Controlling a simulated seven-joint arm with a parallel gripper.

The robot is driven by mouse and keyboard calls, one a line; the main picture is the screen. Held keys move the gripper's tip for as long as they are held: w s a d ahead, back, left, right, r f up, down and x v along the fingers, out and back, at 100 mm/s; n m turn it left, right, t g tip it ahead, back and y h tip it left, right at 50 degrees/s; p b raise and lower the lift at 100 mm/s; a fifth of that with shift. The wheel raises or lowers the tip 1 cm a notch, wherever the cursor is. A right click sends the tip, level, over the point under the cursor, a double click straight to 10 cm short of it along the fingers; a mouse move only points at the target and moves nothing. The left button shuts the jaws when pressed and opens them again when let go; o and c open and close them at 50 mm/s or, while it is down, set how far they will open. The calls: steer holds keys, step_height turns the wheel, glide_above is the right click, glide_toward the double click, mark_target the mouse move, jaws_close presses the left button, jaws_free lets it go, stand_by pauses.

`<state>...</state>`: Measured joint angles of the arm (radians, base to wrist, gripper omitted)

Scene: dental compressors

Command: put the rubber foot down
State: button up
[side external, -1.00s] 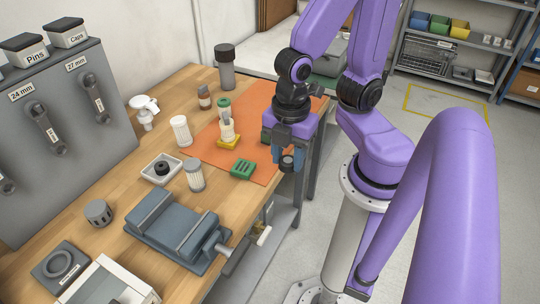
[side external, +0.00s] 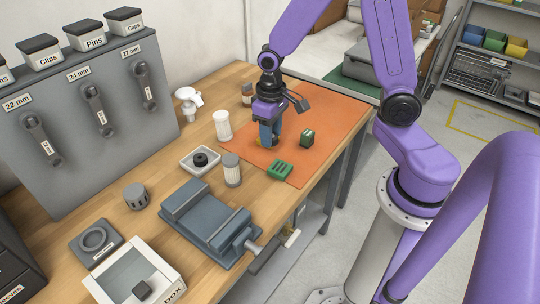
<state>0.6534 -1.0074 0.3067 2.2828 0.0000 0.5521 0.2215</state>
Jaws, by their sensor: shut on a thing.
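My gripper (side external: 269,141) points down over the orange mat (side external: 330,110), its blue fingers low near the surface. It is shut on the rubber foot, which was a small dark round piece in the earlier view. The fingers now mostly hide it, and I cannot tell if it touches anything below. A yellow piece (side external: 259,142) shows just left of the fingertips, partly covered by them.
A dark green block (side external: 307,137) stands right of my gripper, and a green slotted block (side external: 279,170) in front. A white filter (side external: 223,125), a grey-capped filter (side external: 232,170), a white tray (side external: 186,163) and a vise (side external: 209,225) are nearby. The mat's right part is clear.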

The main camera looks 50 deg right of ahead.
steer(key=shift+w+d+f+m, duration=0.35)
steer(key=shift+w+d+m, duration=0.35)
steer(key=shift+w+m, duration=0.1)
steer(key=shift+s, duration=0.1)
steer(key=s+d+r, duration=0.3)
steer(key=s+d, duration=0.2)
steer(key=d, duration=0.2)
steer(key=s+d+r, duration=0.3)
steer(key=s+d, duration=0.3)
steer(key=d, duration=0.1)
glide_above(303, 123)
step_height(303, 123, down, 9)
steer(key=shift+s+f, duration=0.1)
steer(key=shift+f, duration=0.1)
steer(key=shift+w+f, duration=0.2)
steer(key=shift+f, duration=1.55)
